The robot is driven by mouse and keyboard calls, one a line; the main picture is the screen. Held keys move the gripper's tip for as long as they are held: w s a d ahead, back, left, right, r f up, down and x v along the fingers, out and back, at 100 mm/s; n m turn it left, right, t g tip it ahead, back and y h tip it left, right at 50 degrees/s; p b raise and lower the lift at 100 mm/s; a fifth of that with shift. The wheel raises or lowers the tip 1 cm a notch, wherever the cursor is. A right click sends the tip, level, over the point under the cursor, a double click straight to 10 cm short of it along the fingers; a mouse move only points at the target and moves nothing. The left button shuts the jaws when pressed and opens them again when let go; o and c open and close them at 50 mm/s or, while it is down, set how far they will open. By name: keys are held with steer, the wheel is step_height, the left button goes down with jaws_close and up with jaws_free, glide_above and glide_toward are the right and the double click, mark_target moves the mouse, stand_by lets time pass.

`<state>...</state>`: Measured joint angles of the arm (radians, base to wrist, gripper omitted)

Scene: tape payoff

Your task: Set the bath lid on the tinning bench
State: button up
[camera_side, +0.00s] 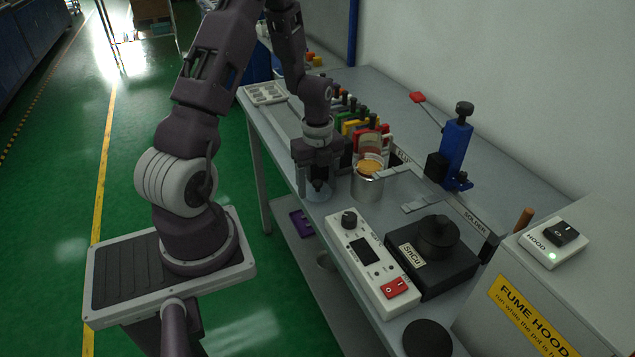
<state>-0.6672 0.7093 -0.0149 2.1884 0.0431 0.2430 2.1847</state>
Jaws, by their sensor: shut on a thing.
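My gripper (318,184) points down over the bench's left edge, left of an open metal pot (367,187) with amber content. It is shut on a dark knob-like part of a pale, see-through piece (318,195), which looks like the bath lid. The fingers hide part of it, and I cannot tell whether it touches the bench. The grey tinning bench (385,222) runs from back left to front right.
A white control box (371,262) and a black SnCu pot with a knobbed top (438,238) stand in front. Coloured holders (358,125) line the back; a blue stand (455,150) is right. A black disc (427,338) lies at the front. Bare bench shows around the metal plates.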

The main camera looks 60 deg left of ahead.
steer(key=shift+f, duration=0.4)
stand_by(0.6)
steer(key=o, duration=1.4)
steer(key=shift+o, duration=0.2)
steer(key=shift+o, duration=1)
steer(key=shift+r, duration=3.5)
